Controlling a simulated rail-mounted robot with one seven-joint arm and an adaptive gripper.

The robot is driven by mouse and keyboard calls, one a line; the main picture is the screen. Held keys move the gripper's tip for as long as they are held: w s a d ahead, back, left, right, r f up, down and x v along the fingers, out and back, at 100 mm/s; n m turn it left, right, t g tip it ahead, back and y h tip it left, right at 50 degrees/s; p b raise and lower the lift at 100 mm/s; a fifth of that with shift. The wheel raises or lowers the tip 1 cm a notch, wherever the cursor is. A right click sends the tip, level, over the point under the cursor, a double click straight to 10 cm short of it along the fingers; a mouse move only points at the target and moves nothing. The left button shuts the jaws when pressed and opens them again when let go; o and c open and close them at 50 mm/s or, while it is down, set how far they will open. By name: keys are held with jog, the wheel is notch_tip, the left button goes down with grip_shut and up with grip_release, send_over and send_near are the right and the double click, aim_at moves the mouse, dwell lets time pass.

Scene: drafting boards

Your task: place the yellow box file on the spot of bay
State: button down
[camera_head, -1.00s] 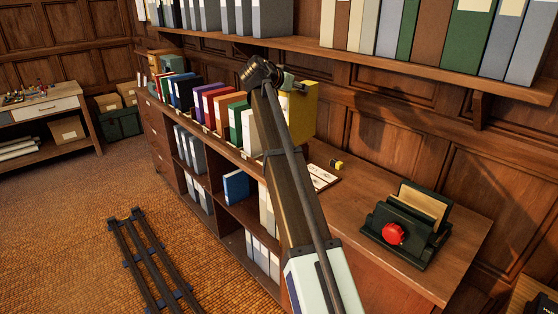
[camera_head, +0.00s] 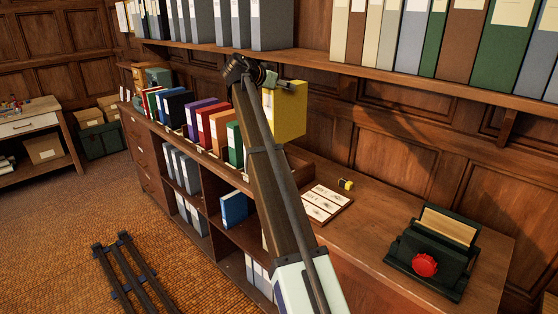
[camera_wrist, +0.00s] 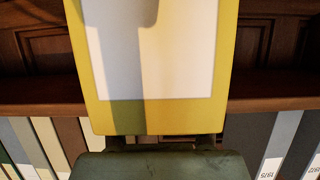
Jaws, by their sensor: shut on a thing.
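The yellow box file (camera_head: 291,112) is upright in my gripper (camera_head: 279,84), above the counter behind the row of files. My gripper is shut on it near its top edge. In the wrist view the yellow box file (camera_wrist: 226,50) fills the upper middle, with a large pale label facing the camera. The row of coloured files (camera_head: 211,122) stands on the counter, left of the held file. My arm hides part of the counter at the row's right end. I cannot tell which spot is the bay, or whether the file's lower edge touches anything.
A wall shelf (camera_head: 425,82) with grey, brown and green files runs above the counter. A card with drawings (camera_head: 325,203), a small yellow-black item (camera_head: 346,184) and a dark green holder with a red knob (camera_head: 436,252) lie to the right. A dark rail (camera_head: 124,272) is on the floor.

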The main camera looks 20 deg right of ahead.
aim_at(283, 135)
notch_tip(283, 135, down, 19)
jog(key=p, duration=0.4)
jog(key=shift+s, duration=0.1)
dwell(0.4)
jog(key=shift+c, duration=1.7)
grip_release()
jog(key=shift+f, duration=0.15)
jog(key=shift+s, duration=0.1)
jog(key=b+v, duration=0.2)
jog(key=v, duration=1)
jog(key=shift+b, duration=0.4)
